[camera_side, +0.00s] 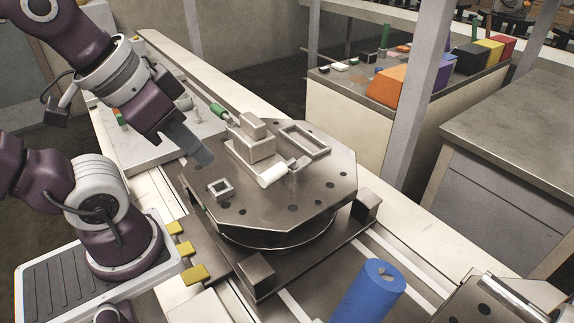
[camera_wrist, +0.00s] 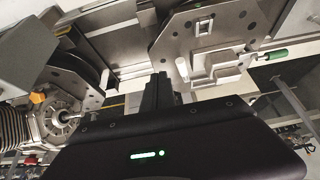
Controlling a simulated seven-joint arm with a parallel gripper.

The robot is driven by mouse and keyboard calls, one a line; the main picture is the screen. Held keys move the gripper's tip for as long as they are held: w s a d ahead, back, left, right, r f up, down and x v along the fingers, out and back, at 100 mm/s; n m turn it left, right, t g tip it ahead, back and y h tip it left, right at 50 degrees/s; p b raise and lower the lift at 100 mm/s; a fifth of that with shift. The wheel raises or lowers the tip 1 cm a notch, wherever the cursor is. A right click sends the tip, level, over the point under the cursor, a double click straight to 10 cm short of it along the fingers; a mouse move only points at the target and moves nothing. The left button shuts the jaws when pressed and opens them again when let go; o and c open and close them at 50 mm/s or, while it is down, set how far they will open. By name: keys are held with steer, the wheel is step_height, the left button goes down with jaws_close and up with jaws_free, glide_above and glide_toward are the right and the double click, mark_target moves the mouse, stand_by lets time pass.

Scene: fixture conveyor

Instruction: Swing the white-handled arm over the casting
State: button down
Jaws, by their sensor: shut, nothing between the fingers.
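The casting (camera_side: 252,138), a stepped grey block, sits on the dark eight-sided plate (camera_side: 325,185) of a turntable fixture. The white handle (camera_side: 272,175) of an arm lies low at the casting's front side, beside it rather than across its top. A green handle (camera_side: 218,110) sticks out at the casting's far left. My gripper (camera_side: 205,155) is shut and empty, above the plate's left edge and apart from both handles. In the wrist view the casting (camera_wrist: 222,66) and green handle (camera_wrist: 272,54) show right of my dark fingers (camera_wrist: 158,90).
A square frame (camera_side: 304,140) and a small square socket (camera_side: 220,188) stand on the plate. A blue cylinder (camera_side: 368,290) stands at the front. Yellow blocks (camera_side: 195,274) line the left side. A bench with coloured bins (camera_side: 388,86) is behind. The plate's front right is clear.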

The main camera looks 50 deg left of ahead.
steer(key=w+a+n+g+h, duration=0.3)
steer(key=w+a+n+g, duration=0.2)
steer(key=w+a+n, duration=0.35)
steer(key=w+a+f+n+h, duration=0.5)
steer(key=a+f+n, duration=0.2)
steer(key=a+n, duration=0.5)
steer(key=shift+m+t, duration=0.25)
steer(key=shift+t, duration=0.15)
steer(key=x, duration=0.9)
steer(key=shift+w+d+f, duration=0.1)
steer(key=shift+d+f, duration=0.05)
steer(key=shift+d, duration=0.25)
steer(key=d, duration=0.3)
steer(key=shift+w+d+f, duration=0.2)
steer(key=shift+w+f, duration=0.1)
steer(key=shift+f, duration=0.1)
steer(key=shift+d, duration=0.3)
